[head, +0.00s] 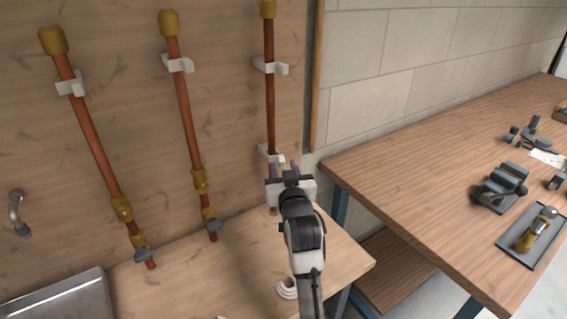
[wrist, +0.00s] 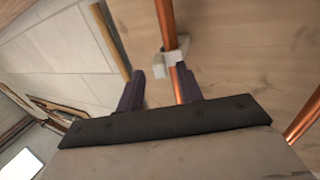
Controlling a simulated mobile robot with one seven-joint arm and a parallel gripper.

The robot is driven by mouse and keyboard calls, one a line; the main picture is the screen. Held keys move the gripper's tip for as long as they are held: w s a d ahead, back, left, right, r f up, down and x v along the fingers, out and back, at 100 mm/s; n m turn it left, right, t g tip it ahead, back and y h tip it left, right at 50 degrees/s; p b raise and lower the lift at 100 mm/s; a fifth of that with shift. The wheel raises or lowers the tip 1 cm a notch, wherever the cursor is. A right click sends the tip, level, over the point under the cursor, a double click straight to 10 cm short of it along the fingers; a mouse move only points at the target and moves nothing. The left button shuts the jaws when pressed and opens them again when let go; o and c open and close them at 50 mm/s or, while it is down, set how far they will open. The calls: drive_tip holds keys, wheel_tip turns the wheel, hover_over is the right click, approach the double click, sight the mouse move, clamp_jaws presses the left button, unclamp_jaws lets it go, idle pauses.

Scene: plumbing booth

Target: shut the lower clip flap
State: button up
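The lower clip (head: 268,153) is a small white pipe clip on the rightmost copper pipe (head: 270,110). In the wrist view the clip (wrist: 174,55) lies just beyond my fingertips, around the pipe (wrist: 166,20). A pale part of it sticks out to the left of the pipe; I cannot tell clearly how far the flap stands open. My gripper (head: 283,166) is just below the clip in the head view. In the wrist view my gripper (wrist: 160,80) has its two dark fingers apart, with nothing held between them. The right finger overlaps the pipe in the picture.
An upper clip (head: 270,66) holds the same pipe higher up. Two more copper pipes (head: 185,110) (head: 95,150) stand to the left on the wooden wall. A wooden bench (head: 420,160) with tools is at right. A metal basin (head: 65,300) is at lower left.

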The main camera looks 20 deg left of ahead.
drive_tip(key=shift+w+a, duration=0.2)
drive_tip(key=shift+w, duration=0.2)
clamp_jaws()
drive_tip(key=shift+f, duration=0.1)
